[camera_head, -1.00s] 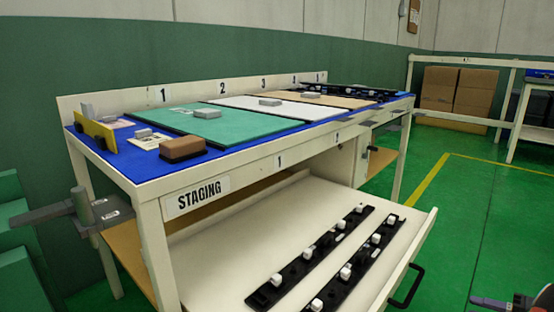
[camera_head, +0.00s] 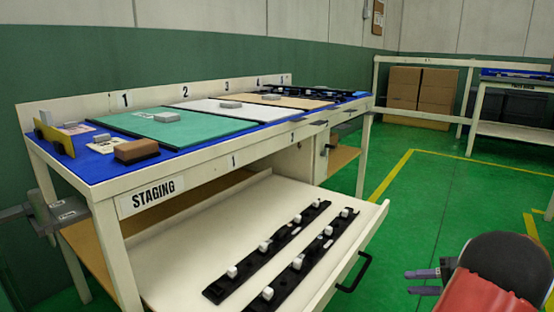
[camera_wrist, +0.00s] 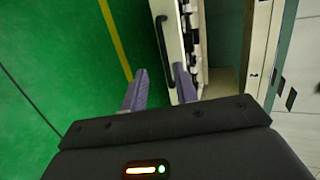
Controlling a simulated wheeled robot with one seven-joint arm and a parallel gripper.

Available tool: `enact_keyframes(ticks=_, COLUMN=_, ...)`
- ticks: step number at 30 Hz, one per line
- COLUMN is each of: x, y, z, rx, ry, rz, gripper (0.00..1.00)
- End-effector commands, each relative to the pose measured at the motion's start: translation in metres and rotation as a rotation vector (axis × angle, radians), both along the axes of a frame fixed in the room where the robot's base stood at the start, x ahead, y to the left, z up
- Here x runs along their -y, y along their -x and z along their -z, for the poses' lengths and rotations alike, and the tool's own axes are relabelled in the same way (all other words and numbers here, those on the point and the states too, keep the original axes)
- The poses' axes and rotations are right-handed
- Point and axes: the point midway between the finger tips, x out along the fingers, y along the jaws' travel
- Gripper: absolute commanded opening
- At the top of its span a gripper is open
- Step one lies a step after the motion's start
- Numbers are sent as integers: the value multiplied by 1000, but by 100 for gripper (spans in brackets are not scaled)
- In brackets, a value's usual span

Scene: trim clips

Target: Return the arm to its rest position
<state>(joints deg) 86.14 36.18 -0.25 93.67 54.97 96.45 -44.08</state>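My gripper (camera_head: 424,282) shows at the lower right of the head view, beside the red and black part of my arm. It is over the green floor, to the right of the open drawer. In the wrist view its two fingers (camera_wrist: 160,85) stand apart with nothing between them. The drawer front with its dark handle (camera_wrist: 164,48) lies beyond the fingertips there, and the gripper appears clear of it.
The open drawer (camera_head: 190,238) holds two black strips with white clips (camera_head: 262,252). The staging table (camera_head: 107,190) carries a brown block (camera_head: 136,151) and several mats. Green floor (camera_head: 440,190) is free to the right. Cardboard boxes (camera_head: 420,92) stand at the back.

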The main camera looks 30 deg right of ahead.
Motion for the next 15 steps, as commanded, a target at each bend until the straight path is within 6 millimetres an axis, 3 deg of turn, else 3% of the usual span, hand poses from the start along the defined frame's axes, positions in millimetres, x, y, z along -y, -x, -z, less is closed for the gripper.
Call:
enact_keyframes(ticks=5, x=-51, y=-45, z=-33, rx=-119, ry=56, rz=-120, gripper=29)
enact_keyframes(ticks=8, x=-95, y=-72, z=-55, rx=-208, ry=115, rz=-208, gripper=29)
enact_keyframes(ticks=12, x=-182, y=-102, z=-90, rx=-357, ry=271, rz=-355, gripper=29)
enact_keyframes(ticks=15, x=-243, y=-106, z=-112, rx=-435, ry=416, rz=-442, gripper=29)
